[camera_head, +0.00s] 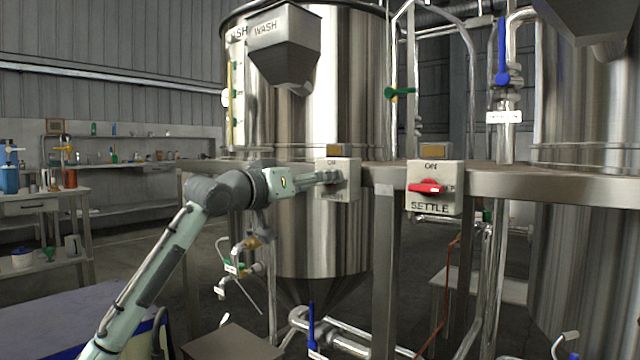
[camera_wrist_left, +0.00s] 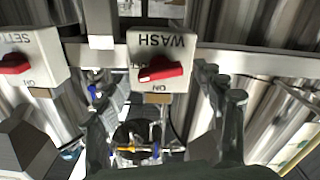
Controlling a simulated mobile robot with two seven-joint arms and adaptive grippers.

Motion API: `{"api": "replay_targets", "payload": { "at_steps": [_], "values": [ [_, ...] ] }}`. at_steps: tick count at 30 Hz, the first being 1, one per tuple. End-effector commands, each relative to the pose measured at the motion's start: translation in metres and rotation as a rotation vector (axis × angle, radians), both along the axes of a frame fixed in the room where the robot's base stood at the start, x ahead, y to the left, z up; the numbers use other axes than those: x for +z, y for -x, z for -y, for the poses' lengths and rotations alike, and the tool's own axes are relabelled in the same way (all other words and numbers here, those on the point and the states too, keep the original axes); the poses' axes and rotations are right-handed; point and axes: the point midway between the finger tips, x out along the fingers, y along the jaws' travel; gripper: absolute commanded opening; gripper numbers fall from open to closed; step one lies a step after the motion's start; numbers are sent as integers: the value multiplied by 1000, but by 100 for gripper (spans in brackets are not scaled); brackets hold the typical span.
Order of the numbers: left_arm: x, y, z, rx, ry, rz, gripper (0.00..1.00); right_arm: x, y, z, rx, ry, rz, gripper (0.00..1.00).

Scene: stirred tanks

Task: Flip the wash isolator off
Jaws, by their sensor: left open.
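The wash isolator (camera_head: 349,167) is a pale grey box on the steel rail in front of the wash tank. My left gripper (camera_head: 331,178) is in front of it and hides most of its face in the head view. In the left wrist view the wash isolator (camera_wrist_left: 181,50) appears upside down, with a red handle (camera_wrist_left: 161,72) lying nearly crosswise, slightly tilted. My left gripper (camera_wrist_left: 166,88) is open there, its fingers spread either side of the handle. Whether a finger touches the box or handle, I cannot tell. My right gripper is not in view.
The settle isolator (camera_head: 434,202) with its red handle is to the right on the same rail (camera_head: 500,180). The steel wash tank (camera_head: 345,80) stands behind. A grey hopper (camera_head: 285,55) hangs above my gripper. Pipes with a blue valve handle (camera_head: 502,55) stand further right.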

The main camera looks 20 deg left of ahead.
Motion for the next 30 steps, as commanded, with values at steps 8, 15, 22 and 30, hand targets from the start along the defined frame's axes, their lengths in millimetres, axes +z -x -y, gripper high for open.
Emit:
{"api": "replay_targets", "payload": {
  "at_steps": [8, 15, 22, 30],
  "values": [
    [0, -13, 5, 0, -2, 2, 69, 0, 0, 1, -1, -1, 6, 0],
    [0, -13, 5, 1, -2, 0, 59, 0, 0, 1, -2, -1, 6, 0],
    [0, -13, 5, 1, -2, 0, 30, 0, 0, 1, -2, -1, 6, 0],
    [2, -13, 4, 1, -30, 8, 19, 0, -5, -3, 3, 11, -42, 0]
  ]
}}
